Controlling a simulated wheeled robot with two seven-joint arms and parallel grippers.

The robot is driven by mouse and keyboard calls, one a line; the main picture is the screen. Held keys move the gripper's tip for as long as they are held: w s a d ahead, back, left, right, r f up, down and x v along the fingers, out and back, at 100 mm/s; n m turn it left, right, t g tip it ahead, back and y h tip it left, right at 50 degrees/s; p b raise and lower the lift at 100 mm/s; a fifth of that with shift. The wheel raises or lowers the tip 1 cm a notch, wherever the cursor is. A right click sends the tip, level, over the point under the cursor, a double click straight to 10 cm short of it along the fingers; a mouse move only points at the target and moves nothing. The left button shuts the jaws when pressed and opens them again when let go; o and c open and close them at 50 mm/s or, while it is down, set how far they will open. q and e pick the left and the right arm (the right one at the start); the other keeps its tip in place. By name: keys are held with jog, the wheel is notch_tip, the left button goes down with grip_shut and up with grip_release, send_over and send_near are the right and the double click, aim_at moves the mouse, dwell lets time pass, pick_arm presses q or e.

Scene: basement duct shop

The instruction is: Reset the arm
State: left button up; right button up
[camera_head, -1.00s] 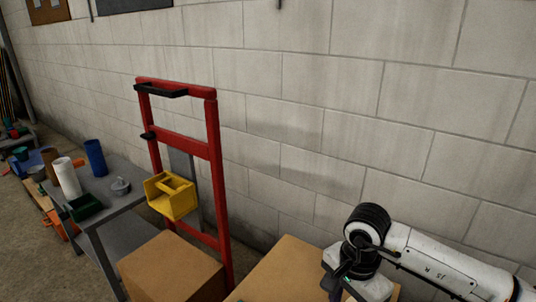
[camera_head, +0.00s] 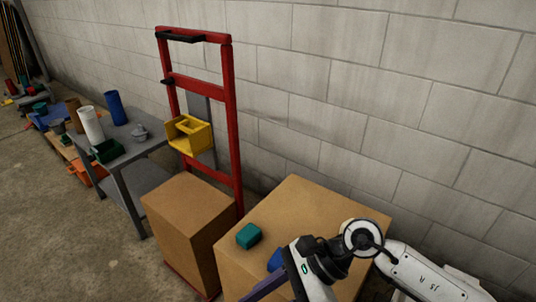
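My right arm (camera_head: 420,275), white with black joints, comes in from the lower right over a large cardboard box (camera_head: 300,210). Its wrist end (camera_head: 318,262) hangs over the front of the box top. Its fingers are not clearly visible, so I cannot tell whether that gripper is open or shut. A teal block (camera_head: 249,236) lies on the box top, left of the wrist. A blue object (camera_head: 276,260) sits beside the wrist, partly hidden by it. A purple bar (camera_head: 264,289) runs below the wrist to the lower edge. My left gripper is out of view.
A second cardboard box (camera_head: 185,230) stands left, by a red hand truck (camera_head: 230,115) with a yellow bin (camera_head: 188,133). A grey table (camera_head: 135,150) holds a blue cylinder (camera_head: 115,106), a white cylinder (camera_head: 90,125) and a green bin (camera_head: 107,151). A block wall closes the back.

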jog(key=w+a+r+m+t+y, duration=0.1)
jog(key=a+r+m+t+y, duration=0.25)
jog(key=r+m+y, duration=0.35)
jog(key=w+a+r+m+t+y, duration=0.1)
jog(key=a+r+m+t+y, duration=0.2)
jog(key=m, duration=0.6)
jog(key=w+d+f+m+t+h, duration=0.3)
jog(key=d+m+t+h, duration=0.3)
jog(key=m, duration=0.5)
jog(key=w+d+f+m+t+h, duration=0.4)
jog(key=d+m+t, duration=0.3)
jog(key=m, duration=0.5)
jog(key=s+d+f+m+g+h, duration=0.3)
jog(key=s+d+f+m, duration=0.2)
jog(key=f, duration=0.5)
jog(key=s+d+f+m+g+h, duration=0.4)
jog(key=s+d+f+m, duration=0.2)
jog(key=s+f+m, duration=0.3)
notch_tip(320, 180, down, 2)
jog(key=shift+s+f, duration=0.1)
jog(key=shift+s, duration=0.25)
